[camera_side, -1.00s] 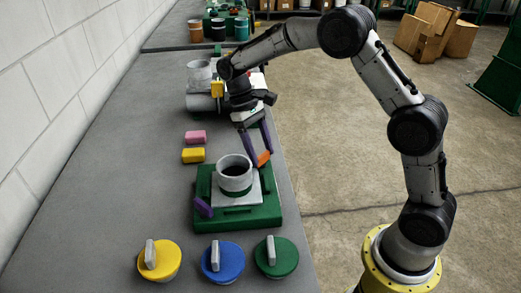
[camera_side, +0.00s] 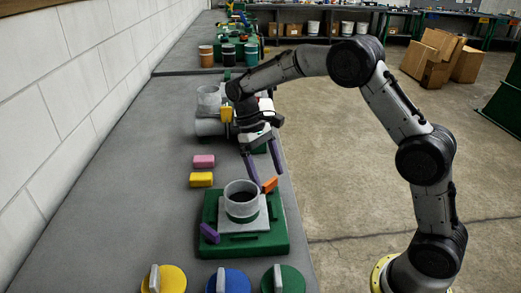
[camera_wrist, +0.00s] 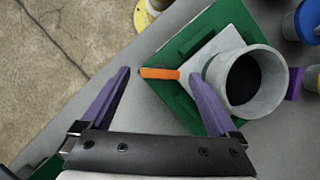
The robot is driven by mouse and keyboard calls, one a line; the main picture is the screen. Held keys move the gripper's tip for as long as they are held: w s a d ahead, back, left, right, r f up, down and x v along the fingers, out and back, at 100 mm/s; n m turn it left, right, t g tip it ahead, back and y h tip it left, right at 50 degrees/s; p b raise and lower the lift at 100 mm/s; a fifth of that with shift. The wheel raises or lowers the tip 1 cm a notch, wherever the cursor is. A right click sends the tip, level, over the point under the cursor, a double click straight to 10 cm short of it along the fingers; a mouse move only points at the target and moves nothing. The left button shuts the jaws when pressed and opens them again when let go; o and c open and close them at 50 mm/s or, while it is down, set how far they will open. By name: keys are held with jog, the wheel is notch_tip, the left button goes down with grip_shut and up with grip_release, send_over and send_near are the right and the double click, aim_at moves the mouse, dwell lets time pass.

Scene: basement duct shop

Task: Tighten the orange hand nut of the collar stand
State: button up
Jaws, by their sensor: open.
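The collar stand is a green base (camera_side: 270,246) with a pale plate and an upright grey collar (camera_side: 241,203). The orange hand nut (camera_side: 270,184) is a short bar at the stand's far right side; in the wrist view it (camera_wrist: 160,73) lies across the gap between my fingertips. My gripper (camera_side: 268,183) is open and points down, its two purple fingers on either side of the nut.
A purple block (camera_side: 209,232) is at the stand's left side. Pink (camera_side: 204,161) and yellow (camera_side: 201,180) blocks lie on the grey bench behind it. Yellow, blue (camera_side: 229,281) and green handled discs line the front. A grey pipe fitting (camera_side: 209,99) stands farther back, near my wrist.

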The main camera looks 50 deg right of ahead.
jog(key=v, duration=1.2)
jog(key=shift+w+r, duration=0.15)
jog(key=shift+r, duration=0.15)
jog(key=shift+r, duration=0.1)
notch_tip(320, 180, up, 9)
jog(key=t, duration=0.2)
send_over(269, 181)
jog(key=s+r+t, duration=0.2)
jog(key=s+r, duration=0.2)
jog(key=s, duration=0.7)
jog(key=s+f+t, duration=0.3)
jog(key=s+f, duration=0.1)
jog(key=s, duration=0.5)
jog(key=s+f+t, duration=0.3)
jog(key=f, duration=0.7)
jog(key=shift+s+a, duration=0.2)
jog(key=shift+s, duration=0.05)
